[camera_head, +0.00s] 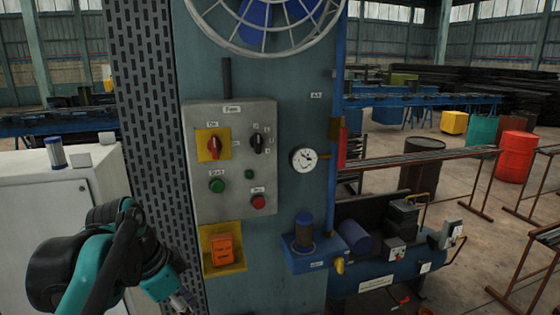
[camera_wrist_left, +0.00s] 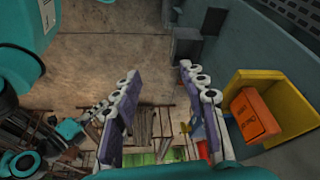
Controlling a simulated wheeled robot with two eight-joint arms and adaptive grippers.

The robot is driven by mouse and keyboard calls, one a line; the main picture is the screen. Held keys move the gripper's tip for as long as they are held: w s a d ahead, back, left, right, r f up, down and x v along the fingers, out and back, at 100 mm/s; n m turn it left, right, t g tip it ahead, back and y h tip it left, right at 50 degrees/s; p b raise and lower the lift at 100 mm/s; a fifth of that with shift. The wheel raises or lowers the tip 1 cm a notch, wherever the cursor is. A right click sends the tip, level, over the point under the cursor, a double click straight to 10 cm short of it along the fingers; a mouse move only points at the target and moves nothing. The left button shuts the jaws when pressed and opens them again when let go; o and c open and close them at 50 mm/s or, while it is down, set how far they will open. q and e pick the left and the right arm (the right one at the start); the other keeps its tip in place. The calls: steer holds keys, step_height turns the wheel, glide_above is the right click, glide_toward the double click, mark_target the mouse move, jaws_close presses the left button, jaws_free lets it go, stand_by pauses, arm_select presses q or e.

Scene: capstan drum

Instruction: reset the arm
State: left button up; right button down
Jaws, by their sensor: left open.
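My left arm, teal and black, comes in at the lower left of the head view.
A grey control box (camera_head: 233,160) with knobs and buttons is on the blue-green column (camera_head: 300,100), under a fan (camera_head: 265,20). A white cabinet (camera_head: 50,215) stands at the left. A blue compressor (camera_head: 375,265) stands right of the column.

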arm_select(q)
steer(key=s+f+n+t+y+b, duration=0.1)
steer(key=s+f+n+b, duration=0.1)
steer(key=f+b, duration=0.7)
steer(key=s+f+n+t+y+b, duration=0.1)
steer(key=f+n+b, duration=0.4)
steer(key=f, duration=1.7)
steer(key=s+f+n+t+y+b, duration=0.1)
steer(key=s+f+n+b, duration=0.3)
steer(key=f+b, duration=0.9)
step_height(320, 180, down, 3)
steer(key=shift+a+r+t, duration=0.15)
steer(key=shift+a+t, duration=0.1)
steer(key=shift+t, duration=0.65)
